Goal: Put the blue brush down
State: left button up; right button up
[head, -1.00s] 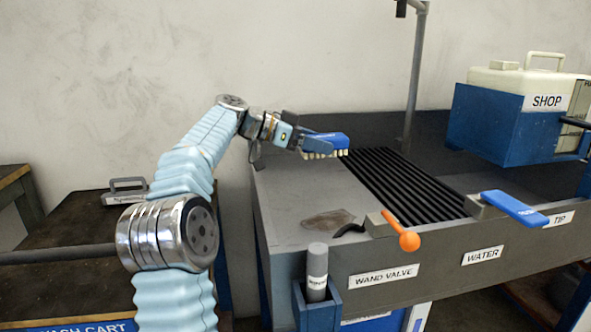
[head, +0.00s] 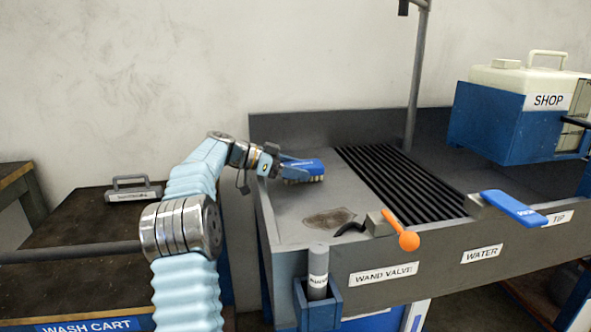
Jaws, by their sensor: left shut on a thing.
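The blue brush (head: 307,168) has a blue back and pale bristles that face down. It is at the left end of the grey wash bench (head: 290,205), close to its top surface. I cannot tell whether the bristles touch the surface. My left gripper (head: 287,165) is shut on the brush from its left side. My right gripper is not in view.
A dark stain (head: 328,218) marks the bench top in front of the brush. Black slats (head: 400,190) lie to the right. An orange-knobbed lever (head: 408,240) and a blue lever (head: 514,208) stand along the front edge. A wash cart (head: 60,225) is at left.

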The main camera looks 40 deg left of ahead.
pick_arm(q)
jog(key=o, duration=0.7)
jog(key=shift+f, duration=0.1)
jog(key=shift+c, duration=0.2)
jog(key=o, duration=0.5)
jog(key=shift+c, duration=0.2)
jog(key=p+v, duration=0.1)
jog(key=v, duration=1.2)
jog(key=shift+s+a, duration=0.15)
jog(key=shift+s, duration=0.25)
